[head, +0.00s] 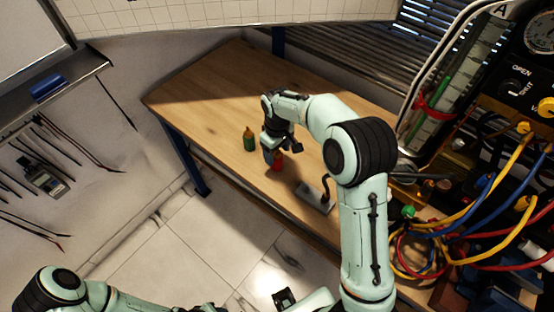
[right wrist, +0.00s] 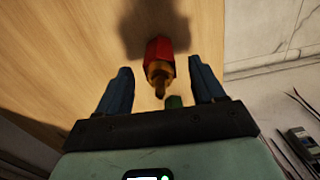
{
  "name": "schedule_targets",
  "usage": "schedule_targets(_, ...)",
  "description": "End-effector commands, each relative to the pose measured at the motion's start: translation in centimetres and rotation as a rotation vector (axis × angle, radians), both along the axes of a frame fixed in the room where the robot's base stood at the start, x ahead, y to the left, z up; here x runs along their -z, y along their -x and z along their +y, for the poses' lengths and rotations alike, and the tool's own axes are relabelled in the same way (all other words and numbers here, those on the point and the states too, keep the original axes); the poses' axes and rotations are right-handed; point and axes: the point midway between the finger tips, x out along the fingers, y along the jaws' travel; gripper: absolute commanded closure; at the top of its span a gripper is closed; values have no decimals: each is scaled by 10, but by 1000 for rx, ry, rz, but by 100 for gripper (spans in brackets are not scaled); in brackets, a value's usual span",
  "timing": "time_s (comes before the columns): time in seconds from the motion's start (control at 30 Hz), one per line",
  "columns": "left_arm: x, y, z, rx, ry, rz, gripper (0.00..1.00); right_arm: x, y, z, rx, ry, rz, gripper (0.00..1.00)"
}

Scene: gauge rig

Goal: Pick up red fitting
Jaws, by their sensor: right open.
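The red fitting (head: 278,164) stands on the wooden bench near its front edge. My right gripper (head: 281,153) is over it, open. In the right wrist view the red fitting (right wrist: 160,52) has a hexagonal red body and a brass tip facing the camera. It lies between the lines of the two blue fingers (right wrist: 160,72), at about fingertip level, with gaps on both sides. Whether the fingers reach down around its body I cannot tell.
A green fitting with a brass top (head: 249,141) stands left of the red one; a bit of green (right wrist: 174,101) shows in the right wrist view. A grey plate with a dark bent part (head: 315,196) lies to the right. Hoses and a gauge panel (head: 510,85) crowd the right.

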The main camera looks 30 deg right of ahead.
Motion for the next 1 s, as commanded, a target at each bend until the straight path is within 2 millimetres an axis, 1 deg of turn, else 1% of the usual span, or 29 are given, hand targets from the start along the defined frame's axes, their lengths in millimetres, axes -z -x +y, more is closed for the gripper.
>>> schedule_targets(0.03,0,0,0,0,0,0,57,10,1,0,0,0,4,32)
schedule_targets(0.17,1,0,0,0,0,0,57,24,0,0,1,0,3,32)
schedule_targets(0.27,1,1,0,0,0,0,57,27,0,1,1,-1,0,32)
schedule_targets(0.43,1,0,0,0,0,0,57,27,0,1,1,-1,-1,32)
schedule_targets(0.47,1,0,0,0,0,0,57,27,0,1,1,-1,-1,38)
schedule_targets(0.5,1,0,0,0,0,0,57,27,0,1,1,-1,-1,51)
schedule_targets(0.57,1,0,0,0,0,0,57,27,0,1,1,-1,-1,71)
schedule_targets(0.6,1,0,0,0,0,0,57,27,0,1,1,-1,-1,84)
schedule_targets(0.63,1,0,0,0,0,0,57,26,0,1,1,-1,-1,94)
schedule_targets(0.67,1,0,0,0,0,0,57,26,0,1,1,-1,-1,100)
schedule_targets(0.9,1,0,0,0,0,0,57,25,-1,1,0,-1,-2,100)
schedule_targets(1.0,0,0,0,0,0,0,57,18,-1,1,0,-1,-3,100)
